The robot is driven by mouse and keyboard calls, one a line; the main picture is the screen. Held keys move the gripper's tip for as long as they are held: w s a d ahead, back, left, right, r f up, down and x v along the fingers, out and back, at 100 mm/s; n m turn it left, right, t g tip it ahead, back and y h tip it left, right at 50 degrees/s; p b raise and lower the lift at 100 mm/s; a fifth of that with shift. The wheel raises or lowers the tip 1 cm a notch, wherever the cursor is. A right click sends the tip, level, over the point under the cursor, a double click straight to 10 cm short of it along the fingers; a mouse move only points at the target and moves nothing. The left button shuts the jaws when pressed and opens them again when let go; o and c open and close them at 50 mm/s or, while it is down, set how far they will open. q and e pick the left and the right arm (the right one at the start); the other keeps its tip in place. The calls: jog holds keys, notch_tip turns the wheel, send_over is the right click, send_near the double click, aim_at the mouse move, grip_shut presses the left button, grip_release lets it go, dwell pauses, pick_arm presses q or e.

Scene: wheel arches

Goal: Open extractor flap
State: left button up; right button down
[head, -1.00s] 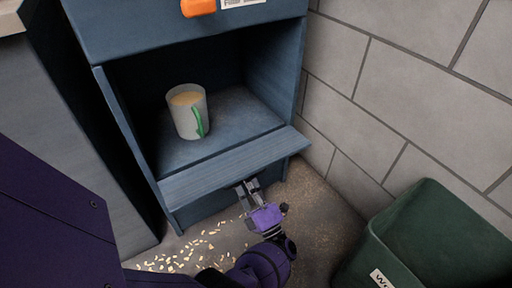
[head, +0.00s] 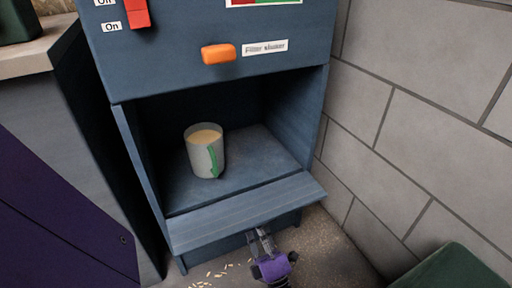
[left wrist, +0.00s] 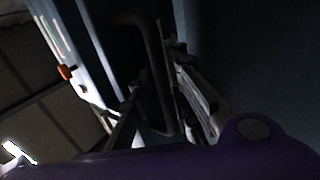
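The extractor flap (head: 248,212) is a blue-grey panel at the bottom of the cabinet opening. It is tilted down and outward, and the compartment behind it is open. My left gripper (head: 262,238) is just below the flap's front edge. In the left wrist view a dark bent bar, seemingly the flap's handle (left wrist: 154,62), runs between the fingers of my left gripper (left wrist: 158,95). The fingers look apart, with gaps beside the bar; the picture is dark, so contact is hard to judge. My right gripper is out of view.
An orange handle (head: 218,54) and a red switch (head: 137,13) are above. A green bin (head: 452,268) stands at bottom right by the block wall (head: 420,130). Pale chips lie on the floor.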

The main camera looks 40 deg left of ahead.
pick_arm(q)
jog(key=shift+s+f, duration=0.15)
jog(key=shift+s, duration=0.05)
jog(key=shift+f, duration=0.1)
jog(key=s+d, duration=0.4)
jog(key=d, duration=0.8)
jog(key=shift+s+f, duration=0.2)
jog(key=shift+d, duration=0.1)
dwell(0.4)
